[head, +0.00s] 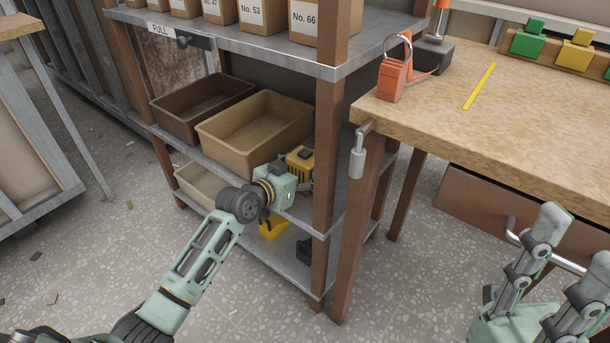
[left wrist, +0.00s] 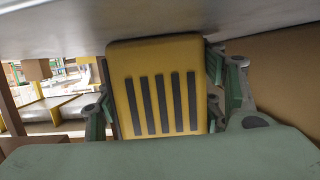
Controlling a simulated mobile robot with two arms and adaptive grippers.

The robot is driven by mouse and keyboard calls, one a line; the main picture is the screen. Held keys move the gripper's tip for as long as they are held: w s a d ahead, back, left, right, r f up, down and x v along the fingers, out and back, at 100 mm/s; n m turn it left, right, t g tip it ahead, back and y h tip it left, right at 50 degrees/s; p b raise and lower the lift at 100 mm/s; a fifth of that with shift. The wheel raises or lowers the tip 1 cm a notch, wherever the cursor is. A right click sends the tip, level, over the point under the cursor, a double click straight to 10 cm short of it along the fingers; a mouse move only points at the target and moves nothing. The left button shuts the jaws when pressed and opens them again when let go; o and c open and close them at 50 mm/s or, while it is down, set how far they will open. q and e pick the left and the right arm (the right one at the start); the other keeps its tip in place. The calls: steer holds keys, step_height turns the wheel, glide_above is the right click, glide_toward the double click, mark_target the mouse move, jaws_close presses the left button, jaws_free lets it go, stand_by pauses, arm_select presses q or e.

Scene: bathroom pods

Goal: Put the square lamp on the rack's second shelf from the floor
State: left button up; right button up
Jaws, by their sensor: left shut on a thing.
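The square lamp (head: 300,158), yellow with dark parts, is in the jaws of my left gripper (head: 297,172). In the left wrist view the lamp (left wrist: 160,88) shows its yellow face with dark slots, with a finger on each side. It is at the front edge of the rack's second shelf from the floor (head: 224,178), right of the tan bin (head: 225,137). Whether its base touches the shelf is hidden by the gripper. My right gripper (head: 577,238) is open and empty at the lower right, away from the rack.
A dark brown bin (head: 178,118) stands left of the tan bin. The lowest shelf holds a pale bin (head: 196,184), a yellow item (head: 272,229) and a small black item (head: 304,252). A workbench (head: 440,115) stands right.

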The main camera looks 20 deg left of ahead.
arm_select(q)
steer(key=shift+r, duration=0.15)
steer(key=o, duration=1)
steer(key=shift+f, duration=0.2)
steer(key=o, duration=0.5)
